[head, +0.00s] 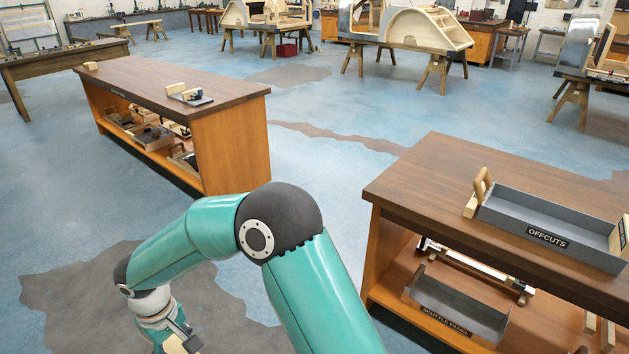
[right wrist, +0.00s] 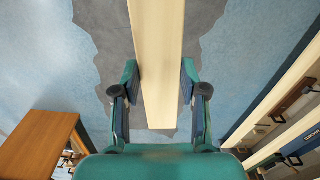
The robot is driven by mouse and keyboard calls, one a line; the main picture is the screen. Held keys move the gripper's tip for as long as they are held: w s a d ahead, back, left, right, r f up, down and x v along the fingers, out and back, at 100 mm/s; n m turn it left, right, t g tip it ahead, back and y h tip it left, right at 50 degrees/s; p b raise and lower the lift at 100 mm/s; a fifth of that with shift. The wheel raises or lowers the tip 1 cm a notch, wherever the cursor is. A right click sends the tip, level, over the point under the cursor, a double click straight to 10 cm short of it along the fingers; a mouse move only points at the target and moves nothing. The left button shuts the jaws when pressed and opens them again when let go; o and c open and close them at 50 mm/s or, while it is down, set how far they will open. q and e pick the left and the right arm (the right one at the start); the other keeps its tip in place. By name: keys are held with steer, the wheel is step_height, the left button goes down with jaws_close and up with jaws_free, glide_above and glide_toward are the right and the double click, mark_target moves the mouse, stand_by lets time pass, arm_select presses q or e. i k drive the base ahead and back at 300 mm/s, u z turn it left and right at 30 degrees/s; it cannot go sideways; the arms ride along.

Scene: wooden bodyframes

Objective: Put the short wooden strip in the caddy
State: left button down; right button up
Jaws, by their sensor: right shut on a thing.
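My right gripper (right wrist: 159,78) is shut on a long, pale wooden strip (right wrist: 157,40) in the right wrist view. The strip runs between the fingers and out of the top of that view, above the floor. My left gripper is not in view.
The right bench (head: 430,180) holds a SCUTTLE PANEL tray (head: 462,309) on its lower shelf. Another bench (head: 165,84) with small wooden pieces stands at the left. Wooden frames on trestles stand at the back.

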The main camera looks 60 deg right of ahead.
mark_target(523, 218)
steer(key=u, duration=1.9)
steer(key=i, duration=0.1)
steer(key=z, duration=3.1)
